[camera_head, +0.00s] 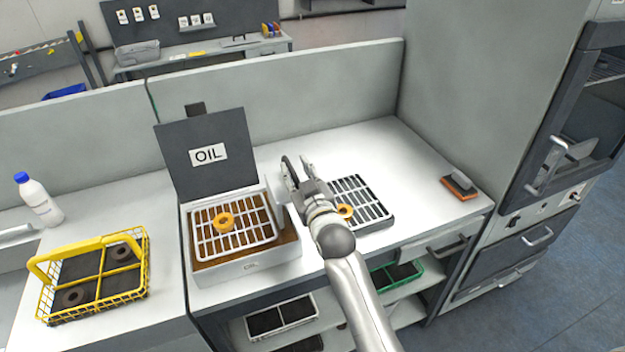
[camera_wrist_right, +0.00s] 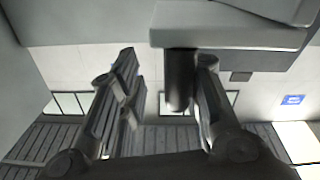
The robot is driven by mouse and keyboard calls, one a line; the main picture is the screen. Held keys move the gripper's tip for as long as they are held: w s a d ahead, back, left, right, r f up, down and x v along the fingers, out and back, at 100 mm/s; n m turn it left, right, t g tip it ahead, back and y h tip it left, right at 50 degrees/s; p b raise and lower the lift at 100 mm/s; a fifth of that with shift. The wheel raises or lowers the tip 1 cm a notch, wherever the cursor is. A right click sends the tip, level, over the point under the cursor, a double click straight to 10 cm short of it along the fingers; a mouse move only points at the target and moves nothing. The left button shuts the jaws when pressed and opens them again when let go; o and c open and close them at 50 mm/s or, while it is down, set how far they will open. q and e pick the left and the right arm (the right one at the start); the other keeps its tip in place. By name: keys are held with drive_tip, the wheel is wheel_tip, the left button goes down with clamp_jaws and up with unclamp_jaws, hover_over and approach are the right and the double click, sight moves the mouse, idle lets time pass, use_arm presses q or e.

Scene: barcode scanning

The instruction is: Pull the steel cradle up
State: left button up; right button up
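The steel cradle (camera_head: 234,243) is a pale barred rack sitting inside the open OIL box (camera_head: 245,264). An orange ring (camera_head: 223,222) lies on it. My right gripper (camera_head: 293,166) is just right of the box in the head view, with its arm coming from the bottom. In the right wrist view its fingers (camera_wrist_right: 165,75) are apart, with a gap between them. A pale block with a dark cylinder (camera_wrist_right: 180,80) is close to the right finger; whether they touch I cannot tell. My left gripper is out of view.
A dark-framed slatted rack (camera_head: 372,205) with an orange ring (camera_head: 345,211) lies right of my gripper. A yellow basket (camera_head: 141,262) and a white bottle (camera_head: 40,200) stand left. An orange-and-black block (camera_head: 459,186) lies right. The box's lid (camera_head: 205,155) stands upright behind it.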

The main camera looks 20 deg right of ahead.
drive_tip(key=shift+s+a+r, duration=0.1)
drive_tip(key=shift+s+r, duration=0.1)
drive_tip(key=shift+r, duration=0.1)
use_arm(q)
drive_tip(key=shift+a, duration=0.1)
use_arm(e)
drive_tip(key=s, duration=1.1)
drive_tip(key=shift+s+a+f, duration=0.15)
drive_tip(key=shift+s, duration=0.2)
